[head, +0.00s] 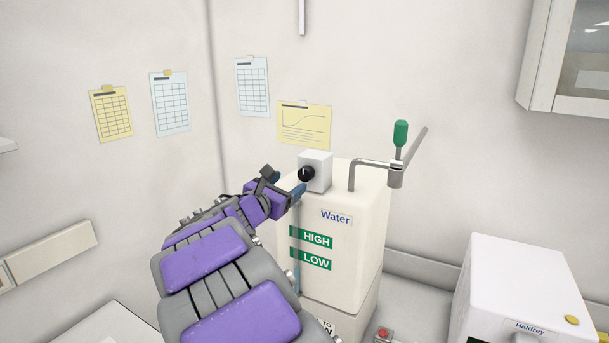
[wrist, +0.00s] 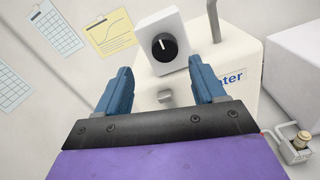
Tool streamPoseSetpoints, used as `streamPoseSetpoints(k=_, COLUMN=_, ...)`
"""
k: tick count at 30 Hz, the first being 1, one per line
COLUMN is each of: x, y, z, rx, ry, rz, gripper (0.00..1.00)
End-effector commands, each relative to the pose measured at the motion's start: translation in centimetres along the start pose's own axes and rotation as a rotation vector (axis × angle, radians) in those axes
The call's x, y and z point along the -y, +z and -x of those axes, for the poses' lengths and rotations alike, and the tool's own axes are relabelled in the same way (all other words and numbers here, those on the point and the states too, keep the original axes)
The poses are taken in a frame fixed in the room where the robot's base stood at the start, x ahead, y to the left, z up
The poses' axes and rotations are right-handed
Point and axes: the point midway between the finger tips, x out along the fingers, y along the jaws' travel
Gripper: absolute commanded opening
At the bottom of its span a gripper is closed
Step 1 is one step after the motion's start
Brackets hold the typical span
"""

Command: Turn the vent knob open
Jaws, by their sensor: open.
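The vent knob is a round black knob (head: 306,174) with a white pointer mark, on the front of a small white box (head: 318,165) on top of the water tank (head: 345,245). In the wrist view the knob (wrist: 164,47) shows beyond my fingertips, its mark near upright. My gripper (head: 284,184) is beside the small box in the head view. In the wrist view my gripper (wrist: 161,75) has its two blue fingers apart with nothing between them. The knob lies a little above the gap, and I see no finger touching it.
A metal spout with a green-handled lever (head: 400,133) rises from the tank top, right of the knob box. A white machine labelled Haidrey (head: 520,285) stands at lower right. A wall cabinet (head: 570,60) hangs at upper right. Paper charts (head: 303,125) are on the walls.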

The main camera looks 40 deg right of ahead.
Motion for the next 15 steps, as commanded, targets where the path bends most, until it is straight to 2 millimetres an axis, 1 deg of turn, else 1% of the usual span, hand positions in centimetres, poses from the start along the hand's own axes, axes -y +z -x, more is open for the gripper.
streamPoseSetpoints(k=1, x=0.3, y=-0.1, z=-1.3, rx=-0.002, ry=-0.006, rz=0.001, gripper=0.69)
streamPoseSetpoints(k=3, x=0.6, y=-0.1, z=-3.3, rx=-0.006, ry=-0.008, rz=0.0, gripper=0.69)
streamPoseSetpoints(k=9, x=1.6, y=-0.4, z=-8.1, rx=-0.018, ry=-0.011, rz=-0.008, gripper=0.69)
streamPoseSetpoints(k=12, x=1.8, y=-0.5, z=-9.3, rx=-0.02, ry=-0.011, rz=-0.008, gripper=0.69)
streamPoseSetpoints(k=15, x=1.6, y=-0.4, z=-9.2, rx=-0.016, ry=-0.01, rz=-0.006, gripper=0.69)
